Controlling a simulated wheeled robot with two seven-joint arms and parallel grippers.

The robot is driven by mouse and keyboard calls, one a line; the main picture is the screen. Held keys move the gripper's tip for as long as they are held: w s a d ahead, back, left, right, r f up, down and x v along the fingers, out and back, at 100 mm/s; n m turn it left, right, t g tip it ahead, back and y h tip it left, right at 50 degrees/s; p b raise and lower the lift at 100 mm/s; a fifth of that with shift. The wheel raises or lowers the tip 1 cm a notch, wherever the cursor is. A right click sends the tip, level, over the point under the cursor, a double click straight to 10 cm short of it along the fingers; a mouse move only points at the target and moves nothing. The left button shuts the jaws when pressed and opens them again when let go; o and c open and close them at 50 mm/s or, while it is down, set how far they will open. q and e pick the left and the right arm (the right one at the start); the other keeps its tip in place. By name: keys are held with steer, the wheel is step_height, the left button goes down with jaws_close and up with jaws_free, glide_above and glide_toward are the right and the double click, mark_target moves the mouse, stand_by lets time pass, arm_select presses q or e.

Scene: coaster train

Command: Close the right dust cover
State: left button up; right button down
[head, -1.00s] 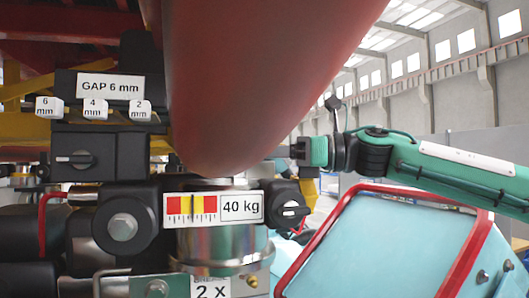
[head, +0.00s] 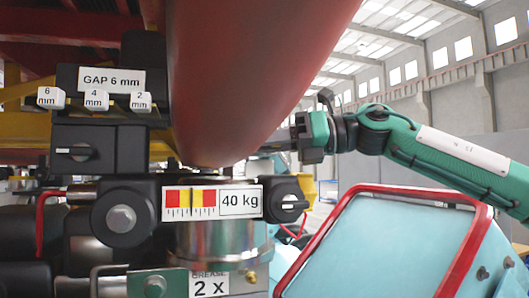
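My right gripper (head: 280,146) comes in from the right on a green arm. Its dark fingers point left, and their tips reach toward the underside of the big red tube (head: 245,75), partly lost against it, so their gap does not show. I see nothing held. Below the fingers is a black housing with a round knob (head: 290,205), right of the 40 kg scale plate (head: 240,201). I cannot tell which part is the right dust cover. My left gripper is not in view.
A light blue panel with a red rim (head: 390,192) fills the lower right. A GAP 6 mm plate (head: 111,80) and small mm tags are at the upper left. A metal cylinder (head: 215,240) stands below the scale plate. Open hall space lies behind my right arm.

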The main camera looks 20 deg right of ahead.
steer(key=shift+s+r+m+g+h, duration=0.15)
steer(key=shift+m+g, duration=0.1)
steer(key=shift+m, duration=0.25)
steer(key=shift+r+m+g+h, duration=0.15)
steer(key=shift+m+g, duration=0.1)
steer(key=shift+m, duration=0.25)
steer(key=m, duration=0.1)
steer(key=r+m+g+p, duration=0.1)
steer(key=shift+s+m+h+p, duration=0.2)
steer(key=shift+m+h+p, duration=0.1)
steer(key=shift+m+h, duration=0.1)
steer(key=shift+r+m+g, duration=0.25)
steer(key=shift+m+g, duration=0.35)
steer(key=shift+w+a+r+m+g+h+p, duration=0.1)
steer(key=shift+r+m+g+h+p, duration=0.3)
steer(key=shift+m+g, duration=0.6)
steer(key=m, duration=0.1)
steer(key=r+m+g, duration=0.1)
steer(key=shift+w+m, duration=0.25)
steer(key=shift+m, duration=0.15)
steer(key=shift+g, duration=0.3)
steer(key=shift+r, duration=0.2)
steer(key=c, duration=1.3)
jaws_free()
steer(key=shift+c, duration=0.2)
steer(key=shift+w, duration=0.1)
